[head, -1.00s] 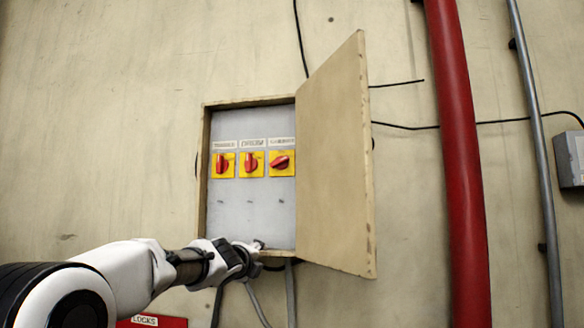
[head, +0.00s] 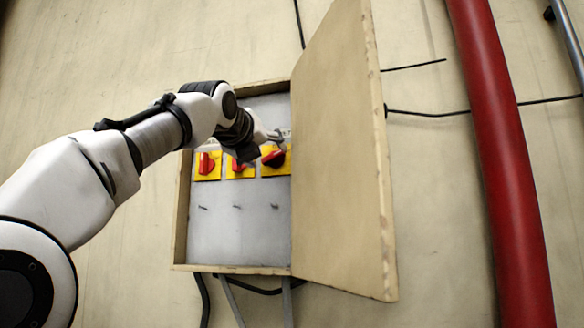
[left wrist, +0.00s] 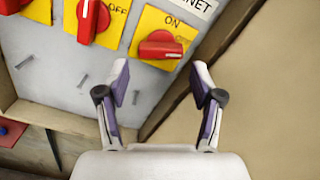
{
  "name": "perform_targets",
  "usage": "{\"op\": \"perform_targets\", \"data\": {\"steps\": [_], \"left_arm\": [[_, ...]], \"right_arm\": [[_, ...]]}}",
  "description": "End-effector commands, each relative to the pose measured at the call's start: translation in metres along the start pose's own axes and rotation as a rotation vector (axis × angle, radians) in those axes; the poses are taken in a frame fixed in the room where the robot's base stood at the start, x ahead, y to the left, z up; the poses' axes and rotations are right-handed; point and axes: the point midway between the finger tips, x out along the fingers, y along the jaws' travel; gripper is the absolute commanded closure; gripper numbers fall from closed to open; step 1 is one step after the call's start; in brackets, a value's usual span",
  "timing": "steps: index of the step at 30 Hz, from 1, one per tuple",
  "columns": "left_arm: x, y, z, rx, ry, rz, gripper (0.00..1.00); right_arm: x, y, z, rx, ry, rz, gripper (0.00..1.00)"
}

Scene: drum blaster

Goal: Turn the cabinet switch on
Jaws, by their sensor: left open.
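The cabinet switch is a red rotary knob (left wrist: 160,46) on a yellow plate marked ON and OFF, under a label ending in "NET" in the left wrist view. Its handle lies roughly sideways there. In the head view it is the rightmost of three switches (head: 274,158), partly shaded and close to my gripper. My left gripper (left wrist: 160,82) is open and empty, its fingers spread to both sides below the knob in the wrist view, with no visible contact. In the head view the left gripper (head: 276,138) is in front of the upper switch row and hides most of the labels.
Two other red switches, left (head: 207,163) and middle (head: 238,168), sit beside it in the box (head: 240,240). The open door (head: 340,160) stands close on the right. A red pipe (head: 500,150) runs farther right.

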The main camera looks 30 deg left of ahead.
Motion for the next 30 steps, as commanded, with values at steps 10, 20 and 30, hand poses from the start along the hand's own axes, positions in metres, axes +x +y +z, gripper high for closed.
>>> {"op": "perform_targets", "data": {"steps": [10, 20, 30], "left_arm": [[0.061, -0.002, 0.004, 0.0, 0.0, 0.0, 0.33], [0.072, -0.001, 0.001, 0.0, -0.002, -0.001, 0.33], [0.072, -0.001, 0.001, -0.002, -0.002, 0.0, 0.79]], "right_arm": [[-0.044, 0.0, 0.0, 0.0, -0.001, 0.0, 1.0], [-0.045, 0.0, 0.0, 0.0, 0.0, 0.0, 1.0], [-0.045, 0.0, 0.0, 0.0, 0.0, 0.0, 1.0]]}}
